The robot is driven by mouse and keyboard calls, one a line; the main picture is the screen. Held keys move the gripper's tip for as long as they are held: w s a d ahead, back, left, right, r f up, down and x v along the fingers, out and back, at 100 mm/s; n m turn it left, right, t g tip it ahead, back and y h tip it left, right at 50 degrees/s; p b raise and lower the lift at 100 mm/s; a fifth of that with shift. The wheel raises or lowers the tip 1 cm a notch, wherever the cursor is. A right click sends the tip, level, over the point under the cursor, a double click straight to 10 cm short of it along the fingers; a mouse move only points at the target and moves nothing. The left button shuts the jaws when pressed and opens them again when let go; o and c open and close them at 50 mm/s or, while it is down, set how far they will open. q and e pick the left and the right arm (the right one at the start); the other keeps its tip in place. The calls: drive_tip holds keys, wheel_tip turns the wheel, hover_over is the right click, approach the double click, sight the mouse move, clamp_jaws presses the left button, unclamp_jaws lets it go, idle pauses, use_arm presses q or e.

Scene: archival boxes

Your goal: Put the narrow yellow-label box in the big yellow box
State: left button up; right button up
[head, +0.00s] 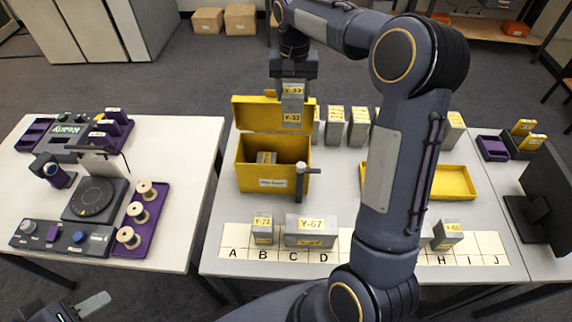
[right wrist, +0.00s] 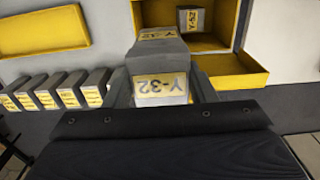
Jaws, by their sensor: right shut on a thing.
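My right gripper (head: 292,82) is shut on a narrow grey box with yellow labels (head: 292,106), which reads Y-32 in the right wrist view (right wrist: 160,88). It holds the box upright, apparently above the raised lid of the big yellow box (head: 255,180).
Grey boxes Y-72 (head: 262,228) and Y-67 (head: 311,231) stand on the lettered strip (head: 236,240). Several grey boxes (head: 335,127) line the back. A shallow yellow tray (head: 455,182) lies to the right, partly behind my right arm. A grey T-shaped post (head: 301,180) stands at the yellow box's front right.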

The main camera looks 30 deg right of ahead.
sight(292, 126)
wheel_tip(292, 126, down, 12)
drive_tip(key=shift+r+b, duration=0.1)
drive_tip(key=shift+b, duration=0.3)
wheel_tip(292, 126, down, 15)
drive_tip(key=b, duration=1)
drive_tip(key=shift+a+f, duration=0.1)
drive_tip(key=shift+f, duration=0.15)
drive_tip(key=o, duration=0.7)
drive_tip(key=shift+f, duration=0.15)
drive_tip(key=shift+o, duration=0.8)
